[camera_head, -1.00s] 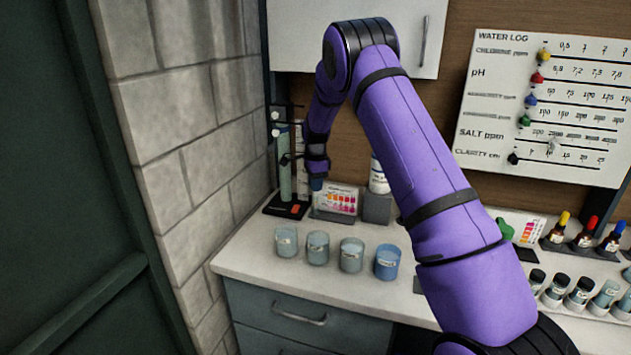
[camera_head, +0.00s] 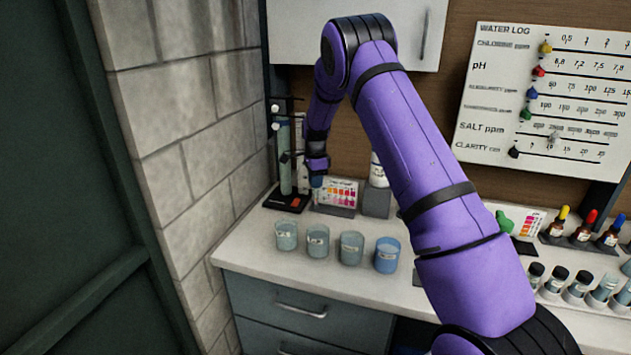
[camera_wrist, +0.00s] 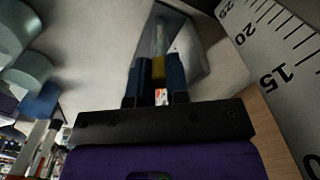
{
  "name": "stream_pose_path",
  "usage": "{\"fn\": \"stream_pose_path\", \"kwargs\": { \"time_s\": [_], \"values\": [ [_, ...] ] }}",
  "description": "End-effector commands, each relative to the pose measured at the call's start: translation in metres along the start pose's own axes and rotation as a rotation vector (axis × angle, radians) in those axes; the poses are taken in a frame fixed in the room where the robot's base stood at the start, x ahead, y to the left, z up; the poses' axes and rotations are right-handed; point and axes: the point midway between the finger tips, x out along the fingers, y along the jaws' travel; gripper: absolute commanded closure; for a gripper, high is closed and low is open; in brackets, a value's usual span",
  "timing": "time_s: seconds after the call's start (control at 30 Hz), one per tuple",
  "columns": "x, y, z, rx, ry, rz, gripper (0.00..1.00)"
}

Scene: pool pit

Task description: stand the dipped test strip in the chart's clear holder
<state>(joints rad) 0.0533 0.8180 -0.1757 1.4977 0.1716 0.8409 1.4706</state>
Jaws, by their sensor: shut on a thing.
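My gripper (camera_head: 318,179) points down at the left end of the small colour chart (camera_head: 340,192) on the counter. In the wrist view its blue fingers (camera_wrist: 158,82) are close together on a narrow piece, which I take to be the test strip (camera_wrist: 158,68); its yellow part shows between the tips. A pale, see-through upright piece (camera_wrist: 159,36) shows just beyond the tips, perhaps the clear holder. It stands over a grey base (camera_wrist: 192,52). I cannot tell whether the strip is inside the holder or only lined up with it. The head view hides the strip behind the fingers.
A stand with a tall tube (camera_head: 285,160) is close to the left of my gripper. A white bottle (camera_head: 377,170) on a grey block is to the right. Several cups (camera_head: 351,248) line the counter in front. Dropper bottles (camera_head: 587,228) are far right.

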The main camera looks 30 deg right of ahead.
Motion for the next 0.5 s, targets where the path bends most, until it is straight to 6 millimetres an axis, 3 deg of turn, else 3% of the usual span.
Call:
{"fn": "stream_pose_path", "kwargs": {
  "time_s": [0.5],
  "values": [
    [0.0054,0.0001,0.0,0.0,0.0,0.0,1.0]
  ]
}}
